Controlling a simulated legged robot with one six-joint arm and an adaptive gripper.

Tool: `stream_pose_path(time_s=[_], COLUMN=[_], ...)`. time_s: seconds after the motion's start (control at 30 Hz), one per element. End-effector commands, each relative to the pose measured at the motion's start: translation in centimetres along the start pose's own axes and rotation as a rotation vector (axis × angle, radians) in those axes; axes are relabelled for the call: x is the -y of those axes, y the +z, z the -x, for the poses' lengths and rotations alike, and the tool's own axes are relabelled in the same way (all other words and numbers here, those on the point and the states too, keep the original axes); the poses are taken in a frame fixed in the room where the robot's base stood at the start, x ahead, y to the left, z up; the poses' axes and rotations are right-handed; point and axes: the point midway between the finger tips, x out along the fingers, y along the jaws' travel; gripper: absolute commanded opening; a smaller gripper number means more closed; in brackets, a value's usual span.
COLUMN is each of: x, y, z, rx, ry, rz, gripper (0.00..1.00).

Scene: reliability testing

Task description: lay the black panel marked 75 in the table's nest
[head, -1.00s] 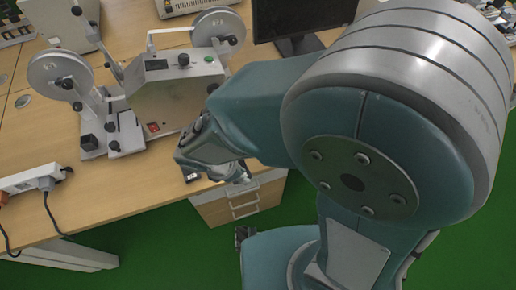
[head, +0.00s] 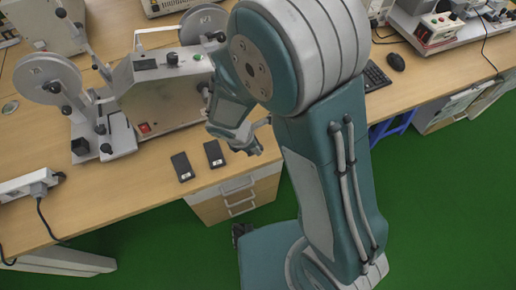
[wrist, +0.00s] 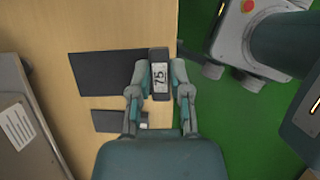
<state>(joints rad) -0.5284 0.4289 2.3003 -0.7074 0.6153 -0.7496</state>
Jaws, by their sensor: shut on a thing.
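The black panel marked 75 (wrist: 161,78) is a narrow dark piece with a white label, seen in the wrist view. My gripper (wrist: 160,88) is shut on it, with a finger on each side. The panel overlaps the table's edge in that view, above the wooden top (wrist: 98,20). In the head view my gripper (head: 255,146) is at the table's front edge, beside the drawers; the held panel cannot be made out there. Two small dark panels (head: 182,166) (head: 214,153) lie on the table left of it. I cannot tell which dark shape is the nest.
A grey reel machine (head: 160,90) stands behind the dark panels. A power strip (head: 30,184) lies at the left. In the wrist view, a large dark rectangle (wrist: 105,72) and a smaller one (wrist: 108,121) show on the table. Green floor (head: 440,220) lies in front.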

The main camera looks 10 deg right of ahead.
Motion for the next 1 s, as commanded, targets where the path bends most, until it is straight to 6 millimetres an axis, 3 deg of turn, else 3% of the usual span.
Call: stream_pose_path(time_s=[0.3,0.5,0.87,0.9,0.93,1.0], x=[-1.6,-1.5,-1.5,-1.6,-1.6,-1.6], y=[0.6,-0.4,-0.5,-0.5,-0.5,-0.5], z=[-3.5,-5.6,-5.9,-5.9,-5.9,-5.9], rx=[0.000,0.000,0.000,0.000,0.000,0.000], ry=[-0.003,-0.001,0.000,0.001,0.001,0.001], rz=[-0.001,0.001,0.001,0.001,0.001,0.000], gripper=[0.00,0.00,0.00,0.42,0.56,0.59])
